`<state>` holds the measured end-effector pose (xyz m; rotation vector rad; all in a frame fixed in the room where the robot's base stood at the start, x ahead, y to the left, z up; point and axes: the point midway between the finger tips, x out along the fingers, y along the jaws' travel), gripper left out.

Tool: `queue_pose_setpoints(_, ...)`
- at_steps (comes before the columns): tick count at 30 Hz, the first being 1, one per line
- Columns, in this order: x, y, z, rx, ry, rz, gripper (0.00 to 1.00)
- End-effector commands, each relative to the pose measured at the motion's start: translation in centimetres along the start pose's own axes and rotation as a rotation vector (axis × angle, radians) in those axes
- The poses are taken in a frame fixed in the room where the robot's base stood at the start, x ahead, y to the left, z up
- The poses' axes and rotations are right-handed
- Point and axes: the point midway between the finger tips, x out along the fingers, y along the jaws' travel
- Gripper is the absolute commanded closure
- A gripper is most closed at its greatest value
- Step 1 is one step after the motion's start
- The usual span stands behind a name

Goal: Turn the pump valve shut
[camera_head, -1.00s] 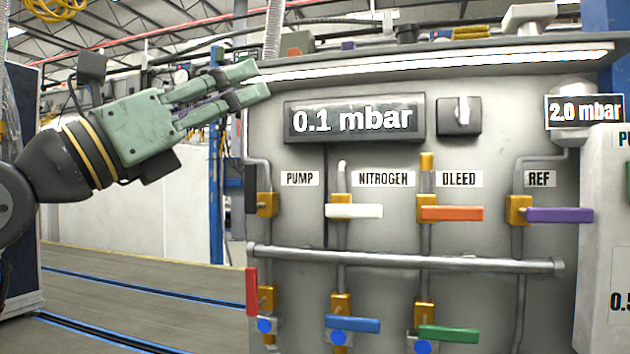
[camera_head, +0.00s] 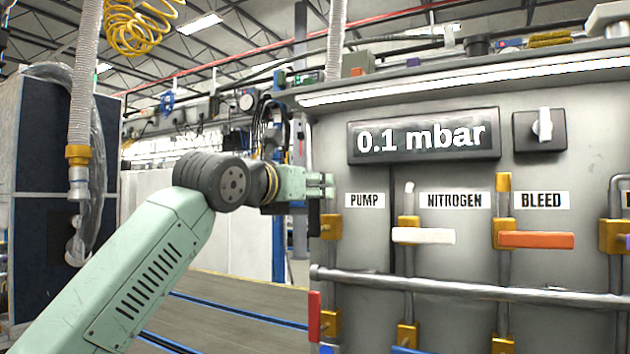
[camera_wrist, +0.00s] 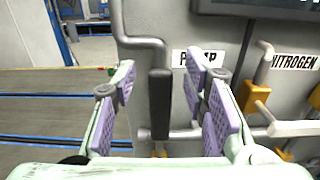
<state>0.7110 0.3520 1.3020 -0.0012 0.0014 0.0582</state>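The pump valve has a brass body (camera_head: 330,226) under the PUMP label (camera_head: 364,200), on the left side of the panel. Its black handle (camera_wrist: 159,103) stands upright, in line with the pipe, in the wrist view. My gripper (camera_head: 322,186) is at the panel's left edge, by the pump valve. In the wrist view my gripper (camera_wrist: 160,78) is open, with one purple-padded finger on each side of the black handle. Gaps show between the handle and both pads. The handle is mostly hidden in the head view.
The nitrogen valve's white handle (camera_head: 424,236) and the bleed valve's orange handle (camera_head: 537,240) lie level to the right. A horizontal pipe (camera_head: 470,288) runs below. A red handle (camera_head: 314,316) hangs at lower left. The display (camera_head: 423,136) reads 0.1 mbar. Open floor lies left of the panel.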

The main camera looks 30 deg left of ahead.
Motion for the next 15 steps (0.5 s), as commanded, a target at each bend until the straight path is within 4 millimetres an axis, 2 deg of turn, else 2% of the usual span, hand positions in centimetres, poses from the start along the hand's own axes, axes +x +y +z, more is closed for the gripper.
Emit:
queue_pose_setpoints(6, 1.7, 0.0, 0.1, 0.001, -0.001, 0.000, 0.60)
queue_pose_setpoints(15, 1.9, 0.0, 0.0, 0.001, -0.001, 0.000, 0.61)
